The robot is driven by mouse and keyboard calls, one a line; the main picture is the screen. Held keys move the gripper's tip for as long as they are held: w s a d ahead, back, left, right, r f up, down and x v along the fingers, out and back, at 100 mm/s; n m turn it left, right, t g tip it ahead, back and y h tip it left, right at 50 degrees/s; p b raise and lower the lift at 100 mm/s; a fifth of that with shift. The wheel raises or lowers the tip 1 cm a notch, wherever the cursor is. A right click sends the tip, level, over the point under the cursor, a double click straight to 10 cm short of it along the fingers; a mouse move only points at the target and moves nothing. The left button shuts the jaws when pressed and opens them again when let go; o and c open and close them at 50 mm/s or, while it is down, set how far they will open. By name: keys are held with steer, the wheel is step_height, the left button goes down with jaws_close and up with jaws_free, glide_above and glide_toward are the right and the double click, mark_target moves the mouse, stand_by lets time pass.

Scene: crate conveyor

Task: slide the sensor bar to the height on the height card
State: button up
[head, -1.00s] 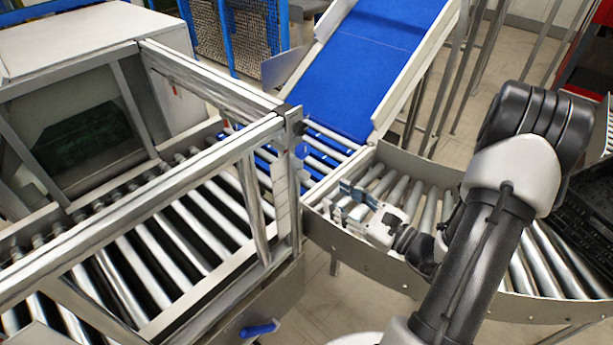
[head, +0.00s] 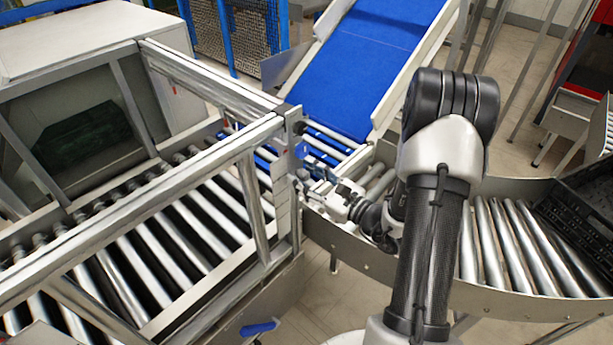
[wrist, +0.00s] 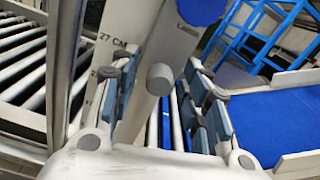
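A pale upright post (wrist: 122,22) with height marks stands ahead in the wrist view; "27 CM" is readable and a lower mark is partly hidden by a finger. A grey block (wrist: 174,42) on it, apparently the sensor bar's slider, carries a blue round knob (wrist: 203,8) and a short grey cylinder (wrist: 160,76). My gripper (wrist: 165,98) is open, with the cylinder showing between its fingers and no visible contact. In the head view my gripper (head: 313,172) is at the frame's corner post (head: 292,200), partly covering the knob's place. I cannot make out the height card.
A blue belt (head: 365,60) slopes up behind the post. A metal frame over rollers (head: 150,265) is at left. A curved roller conveyor (head: 500,245) with a black crate (head: 590,200) is at right. A blue handle (head: 258,328) sticks out low in front.

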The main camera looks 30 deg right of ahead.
jaws_close()
stand_by(0.3)
stand_by(0.3)
